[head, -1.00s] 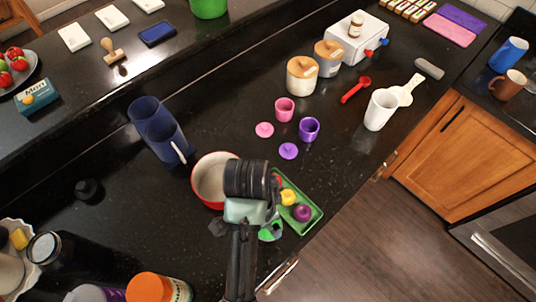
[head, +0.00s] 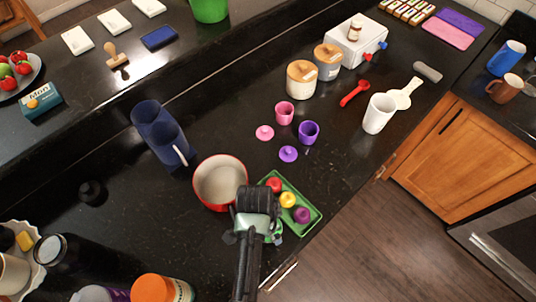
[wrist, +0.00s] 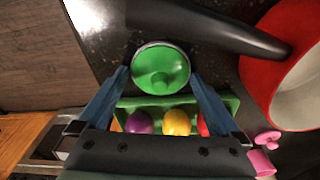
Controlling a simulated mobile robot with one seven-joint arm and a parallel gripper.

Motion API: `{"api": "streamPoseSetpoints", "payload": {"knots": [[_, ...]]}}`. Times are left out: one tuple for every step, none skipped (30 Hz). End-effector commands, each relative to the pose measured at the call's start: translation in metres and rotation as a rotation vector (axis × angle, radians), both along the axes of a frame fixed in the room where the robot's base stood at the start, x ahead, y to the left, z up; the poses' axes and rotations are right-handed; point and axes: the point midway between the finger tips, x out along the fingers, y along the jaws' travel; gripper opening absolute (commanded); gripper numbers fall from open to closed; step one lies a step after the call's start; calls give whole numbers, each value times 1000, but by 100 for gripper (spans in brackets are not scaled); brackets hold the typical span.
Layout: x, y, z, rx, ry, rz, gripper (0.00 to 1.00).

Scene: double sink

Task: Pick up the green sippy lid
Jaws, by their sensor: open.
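The green sippy lid (wrist: 160,68) is a round green disc with a small knob on top and a pale rim. It lies on the dark counter near its front edge, in the upper middle of the wrist view. My gripper (wrist: 160,75) is open, with its two bluish fingers to the left and right of the lid and nothing held. Whether the fingertips are level with the lid is hard to tell. In the head view my wrist and gripper hide most of the lid.
A green tray (head: 317,214) with red, yellow and purple round items lies close by. A red pan (head: 220,182) stands beside it, its black handle (wrist: 205,25) near the lid. Pink (head: 284,112) and purple (head: 308,132) cups stand farther back. The counter edge drops to the floor.

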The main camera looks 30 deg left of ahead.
Motion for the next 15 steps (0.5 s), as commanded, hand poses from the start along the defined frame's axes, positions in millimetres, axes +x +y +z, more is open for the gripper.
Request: {"api": "streamPoseSetpoints", "payload": {"knots": [[0,0,0,0,0,0,100],[0,0,0,0,0,0,100],[0,0,0,0,0,0,93],[0,0,0,0,0,0,87],[0,0,0,0,0,0,82],[0,0,0,0,0,0,75],[0,0,0,0,0,0,69],[0,0,0,0,0,0,64],[0,0,1,0,0,0,57],[0,0,1,0,0,0,51],[0,0,1,0,0,0,46],[0,0,1,0,0,0,39],[0,0,1,0,0,0,34],[0,0,1,0,0,0,34],[0,0,1,0,0,0,34]]}}
